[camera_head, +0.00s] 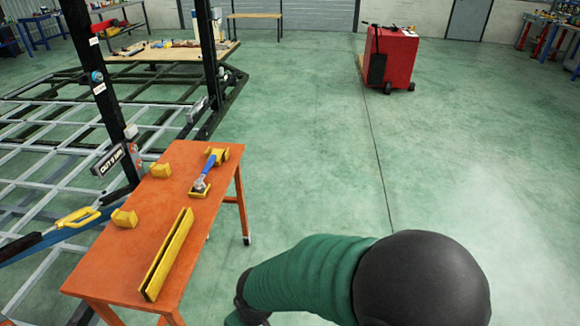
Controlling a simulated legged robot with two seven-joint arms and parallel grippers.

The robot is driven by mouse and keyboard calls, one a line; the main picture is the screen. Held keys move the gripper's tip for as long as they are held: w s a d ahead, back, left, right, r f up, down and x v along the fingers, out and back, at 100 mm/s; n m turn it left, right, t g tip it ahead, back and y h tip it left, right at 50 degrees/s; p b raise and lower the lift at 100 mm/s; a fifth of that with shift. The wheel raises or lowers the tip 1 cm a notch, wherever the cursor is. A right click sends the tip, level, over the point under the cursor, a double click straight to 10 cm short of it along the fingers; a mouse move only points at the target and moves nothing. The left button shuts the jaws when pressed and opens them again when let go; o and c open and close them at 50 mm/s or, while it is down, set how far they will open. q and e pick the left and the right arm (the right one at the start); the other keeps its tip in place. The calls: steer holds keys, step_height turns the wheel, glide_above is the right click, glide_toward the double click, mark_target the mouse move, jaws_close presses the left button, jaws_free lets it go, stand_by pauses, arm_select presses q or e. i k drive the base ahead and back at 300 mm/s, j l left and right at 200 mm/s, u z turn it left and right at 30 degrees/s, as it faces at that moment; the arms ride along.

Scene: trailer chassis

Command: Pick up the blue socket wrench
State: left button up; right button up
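The blue socket wrench (208,166) lies on the far right part of the orange table (187,219). Its blue handle points away from me, and its silver head is at the near end. It rests across two yellow holders, one under each end. Neither of my grippers shows in the head view, and nothing touches the wrench. Part of my green-sleeved arm with a dark round joint fills the bottom right of the view, and its hand is outside the picture.
A long yellow channel (167,253) lies on the table's near part. Two yellow blocks (125,218) (161,170) sit along its left edge. The trailer frame (113,97) stands close at the left. A red cart (390,58) stands far back. The floor right of the table is clear.

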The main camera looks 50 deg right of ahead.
mark_target(199, 187)
steer(key=z, duration=0.85)
steer(key=u, duration=2.2)
steer(key=z, duration=2.2)
steer(key=u, duration=0.6)
steer(key=i+l+u, duration=0.45)
steer(key=l+u, duration=0.15)
steer(key=i+l+u, duration=0.15)
steer(key=l+u, duration=0.15)
steer(key=i+l+u, duration=0.1)
steer(key=l+u, duration=0.2)
steer(key=l, duration=0.15)
steer(key=i+l, duration=0.1)
steer(key=l, duration=0.4)
steer(key=i+l+u, duration=0.1)
steer(key=l, duration=0.4)
steer(key=i+l, duration=0.15)
steer(key=l, duration=0.35)
steer(key=i+l, duration=0.1)
steer(key=l, duration=0.4)
steer(key=u, duration=0.05)
